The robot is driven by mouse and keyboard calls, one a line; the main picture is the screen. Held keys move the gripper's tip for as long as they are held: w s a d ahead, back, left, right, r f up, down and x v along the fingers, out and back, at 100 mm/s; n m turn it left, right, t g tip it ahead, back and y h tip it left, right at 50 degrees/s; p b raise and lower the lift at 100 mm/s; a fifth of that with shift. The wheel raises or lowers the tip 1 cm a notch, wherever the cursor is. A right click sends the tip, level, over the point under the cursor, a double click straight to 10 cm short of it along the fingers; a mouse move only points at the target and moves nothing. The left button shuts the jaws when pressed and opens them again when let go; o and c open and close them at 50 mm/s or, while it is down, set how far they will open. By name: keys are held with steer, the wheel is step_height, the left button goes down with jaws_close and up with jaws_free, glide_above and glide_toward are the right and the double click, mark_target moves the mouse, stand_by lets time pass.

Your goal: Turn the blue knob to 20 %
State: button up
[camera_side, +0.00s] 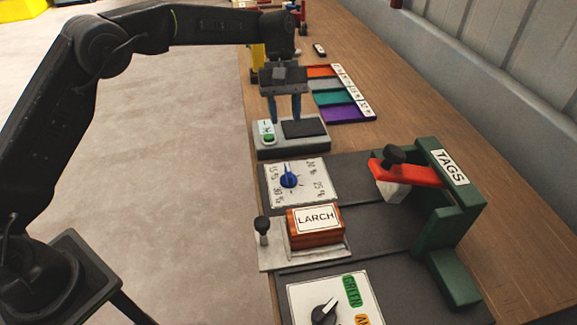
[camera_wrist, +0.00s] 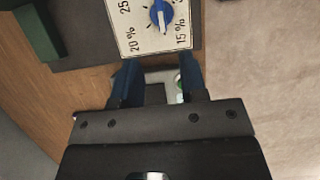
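The blue knob (camera_side: 289,178) sits on a white dial plate (camera_side: 311,198) marked 15 %, 20 %, 25 % and 30 %. In the wrist view the blue knob (camera_wrist: 160,13) is at the top edge, partly cut off. Its white pointer faces between the 15 % and 20 % marks. My gripper (camera_side: 284,117) points down beyond the dial plate, above a grey box, apart from the knob. In the wrist view my gripper (camera_wrist: 159,76) shows two blue fingers spread with a gap and nothing between them.
The grey box (camera_side: 262,153) has a green button (camera_side: 268,139) and a dark pad. An orange LARCH block (camera_side: 316,236) stands in front of the dial. A red lever (camera_side: 418,174) and green TAGS frame (camera_side: 443,207) stand right. A black knob (camera_side: 323,315) is nearest the camera.

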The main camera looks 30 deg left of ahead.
mark_target(289, 170)
steer(key=x, duration=1.2)
steer(key=shift+s+f, duration=0.1)
steer(key=shift+f, duration=0.25)
jaws_close()
